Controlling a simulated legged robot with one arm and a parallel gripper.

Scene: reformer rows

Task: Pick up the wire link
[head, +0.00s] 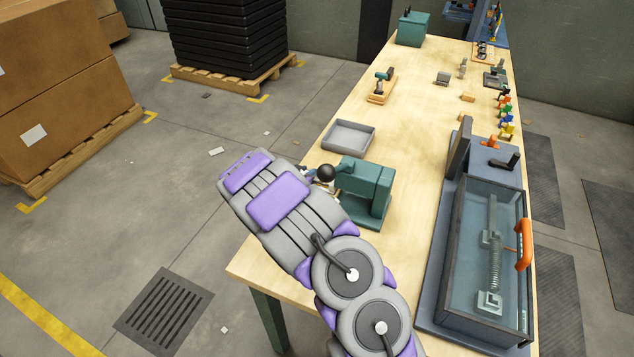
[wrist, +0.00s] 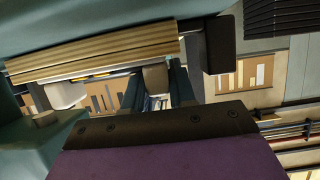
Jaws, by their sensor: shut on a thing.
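My gripper (wrist: 155,98) is shut at the teal bench press (head: 368,188), near the left edge of the workbench. In the head view my grey and purple arm hides most of it; only small metal bits show beside the press's black knob (head: 326,173). In the wrist view a dark bolted bar and purple housing of mine fill the bottom. Teal press parts (wrist: 183,84) stand close around the jaws. The wire link is mostly hidden; thin pale metal shows between the teal parts, and I cannot make out its shape.
A grey tray (head: 349,133) lies behind the press on the wooden workbench (head: 415,120). A glass-covered case (head: 487,260) with an orange handle stands at right. Small fixtures and coloured clips (head: 506,118) line the far right. Boxes and pallets stand on the floor at left.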

